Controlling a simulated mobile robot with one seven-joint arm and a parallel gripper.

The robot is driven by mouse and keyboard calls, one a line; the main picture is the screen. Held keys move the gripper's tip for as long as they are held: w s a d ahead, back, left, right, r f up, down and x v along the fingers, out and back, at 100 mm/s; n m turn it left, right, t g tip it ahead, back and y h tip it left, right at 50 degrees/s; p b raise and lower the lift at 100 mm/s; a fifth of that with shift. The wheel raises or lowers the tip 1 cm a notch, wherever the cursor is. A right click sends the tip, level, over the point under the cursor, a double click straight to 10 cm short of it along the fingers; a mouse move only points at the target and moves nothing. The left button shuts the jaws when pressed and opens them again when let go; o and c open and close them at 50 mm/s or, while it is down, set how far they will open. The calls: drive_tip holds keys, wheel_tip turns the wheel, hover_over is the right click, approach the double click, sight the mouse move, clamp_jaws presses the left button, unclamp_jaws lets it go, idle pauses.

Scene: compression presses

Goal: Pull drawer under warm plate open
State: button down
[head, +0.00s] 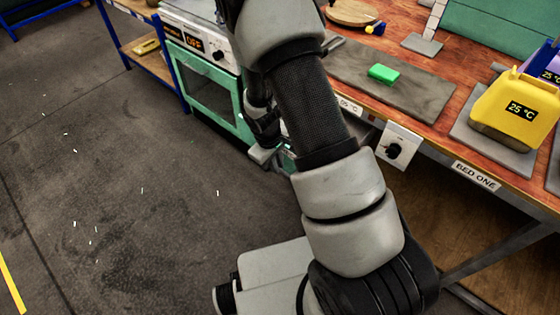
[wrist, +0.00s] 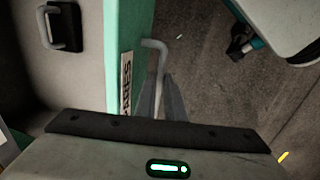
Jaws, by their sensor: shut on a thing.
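In the wrist view the drawer's teal front (wrist: 125,35) carries a partly visible label and a grey bar handle (wrist: 155,46). My gripper (wrist: 163,92) is shut on this handle. Left of the front, a grey drawer interior shows, so the drawer stands at least partly open. A dark block with a grey handle (wrist: 65,27) lies inside it. In the head view my gripper (head: 266,152) is low beside the table front, and my arm hides most of the drawer. A grey plate (head: 428,98) on the tabletop above bears a green block (head: 384,73); whether it is the warm plate is unclear.
A teal-fronted oven (head: 212,95) marked OFF stands left of my gripper. A white knob box (head: 398,146) hangs on the table edge beside a BED ONE label (head: 476,176). A yellow container (head: 515,110) stands at right.

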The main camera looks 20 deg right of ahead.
drive_tip(key=c, duration=1.8)
unclamp_jaws()
drive_tip(key=shift+c, duration=0.2)
wheel_tip(320, 180, up, 17)
drive_tip(key=s+a+p, duration=0.2)
drive_tip(key=p, duration=0.1)
drive_tip(key=shift+a, duration=0.4)
